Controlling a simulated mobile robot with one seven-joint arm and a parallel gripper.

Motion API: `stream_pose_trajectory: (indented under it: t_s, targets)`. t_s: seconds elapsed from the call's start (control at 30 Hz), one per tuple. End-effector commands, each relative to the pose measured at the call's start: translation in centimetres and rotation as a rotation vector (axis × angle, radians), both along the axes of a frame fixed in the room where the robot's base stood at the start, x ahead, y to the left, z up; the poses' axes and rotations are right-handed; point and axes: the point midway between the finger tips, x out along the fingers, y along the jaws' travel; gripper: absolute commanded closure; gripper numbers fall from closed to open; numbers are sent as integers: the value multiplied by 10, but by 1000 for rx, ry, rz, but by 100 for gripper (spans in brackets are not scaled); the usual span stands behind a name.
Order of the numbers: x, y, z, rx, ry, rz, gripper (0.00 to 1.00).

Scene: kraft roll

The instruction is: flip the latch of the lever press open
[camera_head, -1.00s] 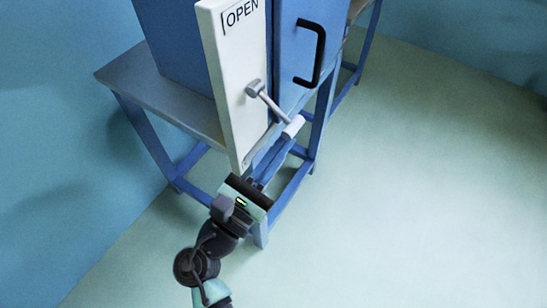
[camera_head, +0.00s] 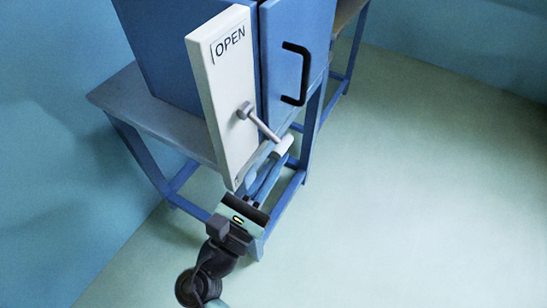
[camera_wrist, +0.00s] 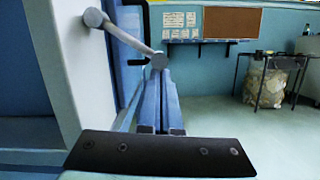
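The press is a blue cabinet (camera_head: 180,60) with a white panel (camera_head: 222,85) marked OPEN. The latch is a grey lever (camera_head: 262,126) on a round pivot on that panel; it slants down to the right, ending in a pale grip (camera_head: 284,146). In the wrist view the lever (camera_wrist: 122,36) crosses from the panel to a round grey end. My gripper (camera_head: 278,160) is below the grip, its blue fingers pointing up at it. In the wrist view the fingers (camera_wrist: 158,78) lie together, tips at the lever's end. I cannot tell whether they touch.
A blue door with a black handle (camera_head: 295,74) is right of the panel. The press stands on a blue-legged table (camera_head: 150,108). Open floor (camera_head: 420,190) lies to the right. The wrist view shows a brown board (camera_wrist: 232,22) and a stand with a clear bag (camera_wrist: 264,86) farther off.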

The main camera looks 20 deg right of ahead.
Motion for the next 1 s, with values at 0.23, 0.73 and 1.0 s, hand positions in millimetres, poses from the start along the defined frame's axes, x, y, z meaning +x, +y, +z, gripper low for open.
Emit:
stream_pose_trajectory:
  t_s: [0.23,0.73,1.0]
  targets:
    - [-3,-2,6,-28,33,-3,100]
    - [-17,-13,39,-198,252,-4,100]
    - [-23,-18,61,-345,440,-1,100]
